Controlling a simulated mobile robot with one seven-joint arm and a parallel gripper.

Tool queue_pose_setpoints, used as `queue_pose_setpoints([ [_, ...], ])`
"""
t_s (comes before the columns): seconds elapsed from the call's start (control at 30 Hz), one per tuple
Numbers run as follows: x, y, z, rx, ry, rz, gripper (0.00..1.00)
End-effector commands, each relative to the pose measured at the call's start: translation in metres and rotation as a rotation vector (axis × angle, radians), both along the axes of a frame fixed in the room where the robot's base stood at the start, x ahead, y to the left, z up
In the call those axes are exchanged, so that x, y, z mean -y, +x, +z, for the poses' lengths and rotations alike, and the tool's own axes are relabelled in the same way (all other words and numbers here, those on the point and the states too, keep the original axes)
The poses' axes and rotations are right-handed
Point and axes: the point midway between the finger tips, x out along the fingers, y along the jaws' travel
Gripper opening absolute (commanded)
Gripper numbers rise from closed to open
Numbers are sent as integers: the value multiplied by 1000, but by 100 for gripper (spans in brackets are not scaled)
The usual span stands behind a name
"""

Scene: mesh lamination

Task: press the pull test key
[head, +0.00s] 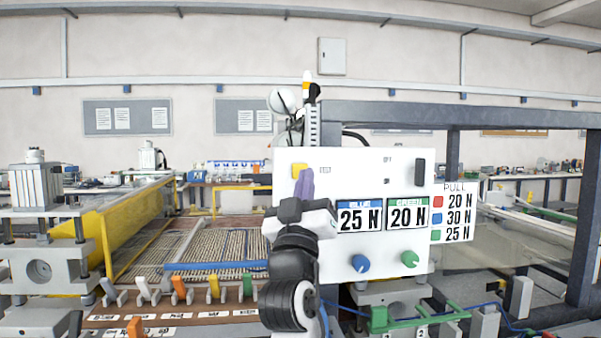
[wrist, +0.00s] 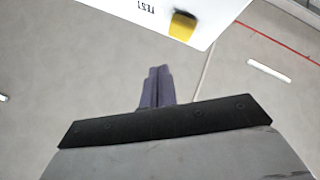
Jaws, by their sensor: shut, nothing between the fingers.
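The pull test key is a yellow square button (head: 299,170) at the upper left of the white control panel (head: 345,180), with a small label beside it. In the wrist view the yellow key (wrist: 183,25) shows near the panel's edge, beside upside-down lettering reading "TEST". My gripper (head: 305,174) is shut and empty, its purple fingers pointing up just below and right of the key in the head view. In the wrist view the fingertips (wrist: 159,72) appear below the key with a gap in the picture. I cannot tell whether they touch the panel.
The panel carries displays reading 25 N (head: 360,217) and 20 N (head: 408,214), a blue knob (head: 361,263), a green knob (head: 410,258) and a black switch (head: 420,172). A PULL chart (head: 455,212) hangs at its right. A mesh bed (head: 200,250) lies left.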

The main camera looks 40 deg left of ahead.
Motion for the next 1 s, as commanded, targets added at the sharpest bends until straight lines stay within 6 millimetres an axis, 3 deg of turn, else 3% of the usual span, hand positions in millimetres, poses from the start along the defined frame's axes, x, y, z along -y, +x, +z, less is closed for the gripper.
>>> queue_pose_setpoints([
  [0.33, -23, 19, 0, 0, -1, 1, 0],
  [1.0, -24, 20, 0, 0, -1, 1, 0],
])
